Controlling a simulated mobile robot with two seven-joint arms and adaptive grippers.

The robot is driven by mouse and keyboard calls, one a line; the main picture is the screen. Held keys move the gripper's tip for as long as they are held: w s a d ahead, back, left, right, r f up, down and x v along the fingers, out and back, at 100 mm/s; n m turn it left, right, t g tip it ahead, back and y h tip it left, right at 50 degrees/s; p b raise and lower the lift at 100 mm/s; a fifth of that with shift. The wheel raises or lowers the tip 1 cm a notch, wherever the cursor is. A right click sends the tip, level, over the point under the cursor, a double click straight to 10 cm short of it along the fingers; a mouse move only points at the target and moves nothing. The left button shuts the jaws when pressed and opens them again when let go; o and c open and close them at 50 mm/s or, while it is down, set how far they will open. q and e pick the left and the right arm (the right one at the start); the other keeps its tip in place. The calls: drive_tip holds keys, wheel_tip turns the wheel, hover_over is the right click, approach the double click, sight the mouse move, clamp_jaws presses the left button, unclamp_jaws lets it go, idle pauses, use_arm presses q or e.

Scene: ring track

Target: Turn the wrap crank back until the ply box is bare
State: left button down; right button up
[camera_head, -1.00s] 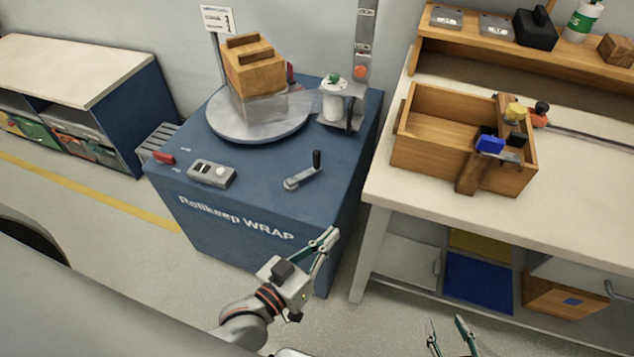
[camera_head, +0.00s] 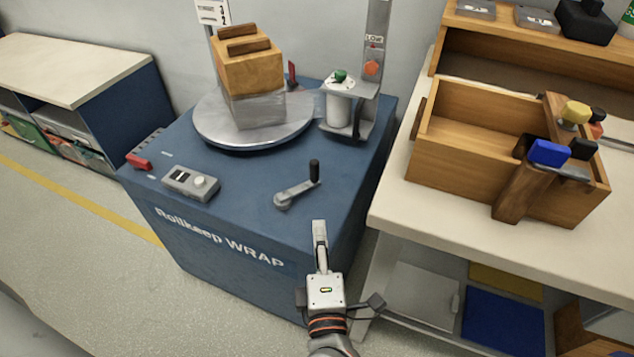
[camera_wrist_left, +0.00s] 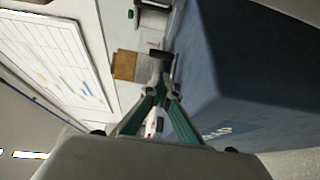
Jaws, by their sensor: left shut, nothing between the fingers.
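The wrap crank (camera_head: 296,190) is a grey arm with an upright black handle on top of the blue wrap machine (camera_head: 225,215). The ply box (camera_head: 250,72) stands on the round grey turntable (camera_head: 208,128). Its upper part is bare wood; its lower part is covered in clear grey film, which runs toward the white film roll (camera_head: 338,110). My left gripper (camera_head: 320,228) is shut and empty, in front of the machine's front edge, below and apart from the crank. In the left wrist view its green fingers (camera_wrist_left: 160,88) meet near the machine's side. My right gripper is out of view.
A control box (camera_head: 190,182) sits on the machine's left. A low cabinet (camera_head: 75,70) stands at far left. The floor in front is clear.

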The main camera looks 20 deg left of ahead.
use_arm(q)
drive_tip(key=b, duration=0.1)
approach(314, 173)
drive_tip(key=shift+w+a+f, duration=0.1)
drive_tip(key=shift+w+a, duration=0.1)
drive_tip(key=shift+w, duration=0.25)
drive_tip(key=b+x, duration=0.1)
drive_tip(key=x, duration=0.4)
drive_tip(key=shift+w+a, duration=0.25)
drive_tip(key=shift+w, duration=0.15)
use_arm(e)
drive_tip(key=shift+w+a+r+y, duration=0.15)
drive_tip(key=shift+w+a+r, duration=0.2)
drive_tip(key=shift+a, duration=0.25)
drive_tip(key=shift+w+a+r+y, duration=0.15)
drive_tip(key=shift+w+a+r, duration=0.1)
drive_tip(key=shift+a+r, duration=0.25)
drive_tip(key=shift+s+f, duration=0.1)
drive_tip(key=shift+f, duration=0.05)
